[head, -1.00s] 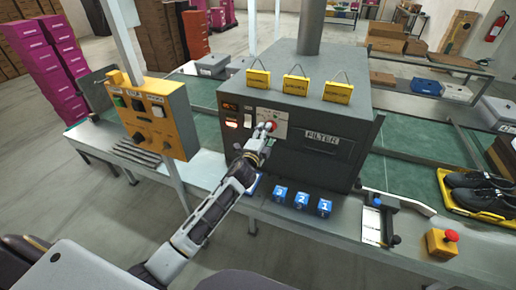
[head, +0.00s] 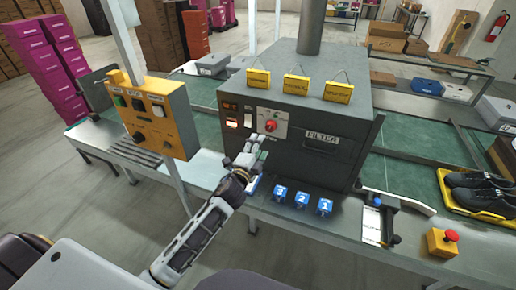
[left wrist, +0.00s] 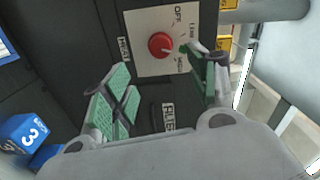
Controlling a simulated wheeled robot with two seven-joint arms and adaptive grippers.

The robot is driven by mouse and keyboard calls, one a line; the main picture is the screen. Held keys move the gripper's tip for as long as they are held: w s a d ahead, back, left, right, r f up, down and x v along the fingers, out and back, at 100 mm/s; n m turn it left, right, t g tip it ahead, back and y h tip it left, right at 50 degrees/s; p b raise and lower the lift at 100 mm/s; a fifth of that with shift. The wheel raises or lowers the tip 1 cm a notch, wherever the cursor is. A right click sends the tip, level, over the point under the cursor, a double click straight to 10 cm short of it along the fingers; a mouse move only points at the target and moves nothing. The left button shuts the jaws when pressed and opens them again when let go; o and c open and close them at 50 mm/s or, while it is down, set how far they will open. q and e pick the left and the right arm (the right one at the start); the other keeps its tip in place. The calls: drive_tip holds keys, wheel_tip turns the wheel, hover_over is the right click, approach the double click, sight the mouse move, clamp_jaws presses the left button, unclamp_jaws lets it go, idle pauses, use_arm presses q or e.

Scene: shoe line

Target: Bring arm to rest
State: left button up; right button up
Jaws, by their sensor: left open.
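My left gripper (head: 257,143) is in front of the dark machine (head: 325,115), below and left of the red knob (head: 271,126) on its light panel. In the left wrist view the gripper's two green-padded fingers (left wrist: 158,92) are apart, with nothing between them. The red knob (left wrist: 161,45) shows beyond the fingertips, on a panel with "OFF" lettering, clear of both fingers. My right gripper is not in view.
Blue numbered blocks (head: 302,201) stand on the bench below the machine. A yellow control box (head: 152,118) is at left. A red button on a yellow box (head: 442,241) and black shoes in a yellow tray (head: 480,192) are at right.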

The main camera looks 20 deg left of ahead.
use_arm(q)
drive_tip(key=shift+s, duration=0.15)
idle(0.5)
drive_tip(key=s+a+f+n+g+y, duration=0.35)
drive_tip(key=s+f+n+g, duration=0.35)
drive_tip(key=s+f+n, duration=0.4)
drive_tip(key=s+d+f+n+g+h, duration=0.15)
drive_tip(key=s+g, duration=0.25)
drive_tip(key=s, duration=0.5)
drive_tip(key=s+d+f+n+g+h, duration=0.1)
drive_tip(key=s+f+n+g+h, duration=0.15)
drive_tip(key=s, duration=0.75)
wheel_tip(320, 180, down, 32)
drive_tip(key=s+g, duration=0.2)
drive_tip(key=s+a+f, duration=0.2)
drive_tip(key=s+f, duration=0.8)
drive_tip(key=s, duration=0.1)
drive_tip(key=s+a+f+m+g+y, duration=0.1)
drive_tip(key=s+f, duration=0.9)
drive_tip(key=s, duration=0.1)
drive_tip(key=shift+s+a+f, duration=0.15)
drive_tip(key=shift+s+a, duration=0.1)
drive_tip(key=shift+a, duration=0.1)
